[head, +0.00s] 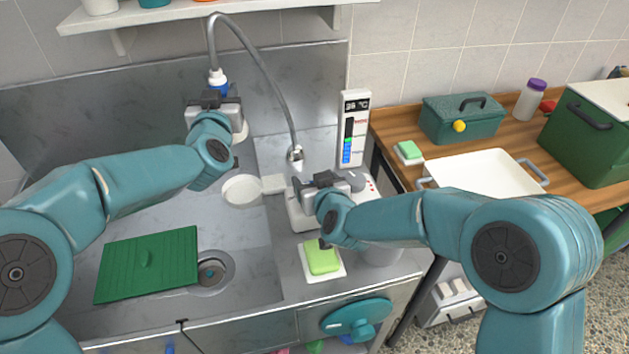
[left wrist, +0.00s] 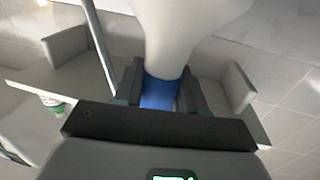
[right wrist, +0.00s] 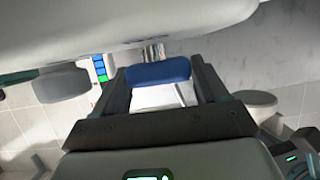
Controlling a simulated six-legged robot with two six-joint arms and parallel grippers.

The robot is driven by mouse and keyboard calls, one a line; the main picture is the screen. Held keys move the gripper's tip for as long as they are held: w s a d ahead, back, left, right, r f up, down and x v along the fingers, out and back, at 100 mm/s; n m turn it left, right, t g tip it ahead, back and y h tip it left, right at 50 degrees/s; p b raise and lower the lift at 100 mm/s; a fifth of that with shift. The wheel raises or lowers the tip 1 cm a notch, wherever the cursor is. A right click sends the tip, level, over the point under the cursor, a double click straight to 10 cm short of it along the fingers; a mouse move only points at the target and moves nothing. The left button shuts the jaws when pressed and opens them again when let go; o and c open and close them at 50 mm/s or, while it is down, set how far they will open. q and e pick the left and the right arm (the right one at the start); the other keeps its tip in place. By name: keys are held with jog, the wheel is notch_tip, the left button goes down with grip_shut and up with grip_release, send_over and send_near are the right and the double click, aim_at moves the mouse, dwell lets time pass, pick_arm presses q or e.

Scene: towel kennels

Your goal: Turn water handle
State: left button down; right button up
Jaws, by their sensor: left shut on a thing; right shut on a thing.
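My left gripper (head: 214,98) is shut on the blue band of a white spray head (head: 217,77), whose hose arches up and over to the right. In the left wrist view the blue band (left wrist: 160,92) sits between the fingers, below the white body. My right gripper (head: 320,182) is at the white unit (head: 302,215) right of the sink. In the right wrist view its fingers are shut on a blue bar (right wrist: 158,72), apparently the water handle, with a metal stem behind it. In the head view my gripper hides this bar.
A temperature panel (head: 353,130) stands behind the white unit. A green soap block (head: 322,257) lies in front of it. A green board (head: 148,264) lies left of the drain (head: 211,271). A white tray (head: 487,173) and a green box (head: 462,118) stand on the wooden counter.

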jog(key=shift+m+h, duration=0.3)
jog(key=shift+h, duration=0.1)
jog(key=o, duration=1)
jog(key=shift+s+r, duration=0.1)
jog(key=v, duration=1.2)
pick_arm(q)
jog(key=shift+r, duration=0.1)
pick_arm(e)
jog(key=v, duration=0.7)
jog(key=shift+s, duration=0.2)
